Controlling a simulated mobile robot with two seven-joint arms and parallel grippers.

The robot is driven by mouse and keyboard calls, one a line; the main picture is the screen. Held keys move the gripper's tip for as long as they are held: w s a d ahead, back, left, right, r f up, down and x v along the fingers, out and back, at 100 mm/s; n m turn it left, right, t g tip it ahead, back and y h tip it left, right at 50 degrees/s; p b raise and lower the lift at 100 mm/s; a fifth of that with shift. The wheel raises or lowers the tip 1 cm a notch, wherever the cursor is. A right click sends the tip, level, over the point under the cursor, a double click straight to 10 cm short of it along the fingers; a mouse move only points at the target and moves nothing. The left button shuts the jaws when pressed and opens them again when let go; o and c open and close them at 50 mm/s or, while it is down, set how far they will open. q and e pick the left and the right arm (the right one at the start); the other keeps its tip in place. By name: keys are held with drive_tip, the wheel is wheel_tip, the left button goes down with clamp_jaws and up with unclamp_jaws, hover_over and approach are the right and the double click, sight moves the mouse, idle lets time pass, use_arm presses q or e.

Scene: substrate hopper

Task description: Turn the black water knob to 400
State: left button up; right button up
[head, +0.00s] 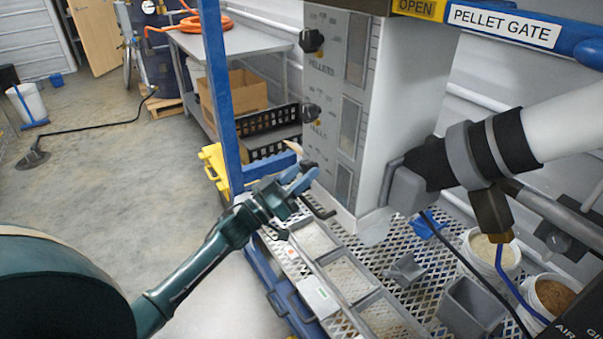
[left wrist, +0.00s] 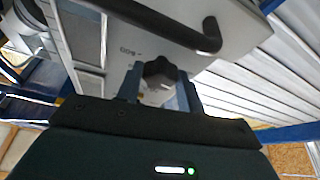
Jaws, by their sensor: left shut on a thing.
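The black water knob (left wrist: 160,72) sits low on the grey panel in the left wrist view, with a finger of my left gripper (left wrist: 160,92) on each side of it. In the head view my left gripper (head: 299,181) reaches the lower edge of the panel (head: 330,75) and is shut on the knob. There the knob is mostly hidden by the fingers. My right gripper is not in view.
Two other black knobs, the pellets knob (head: 311,40) and the hulls knob (head: 311,113), sit above. A black handle (head: 318,206) is close to my gripper; it also shows in the left wrist view (left wrist: 190,36). A blue post (head: 217,95) stands left of the panel.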

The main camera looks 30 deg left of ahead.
use_arm(q)
drive_tip(key=c, duration=0.3)
drive_tip(key=shift+c, duration=0.2)
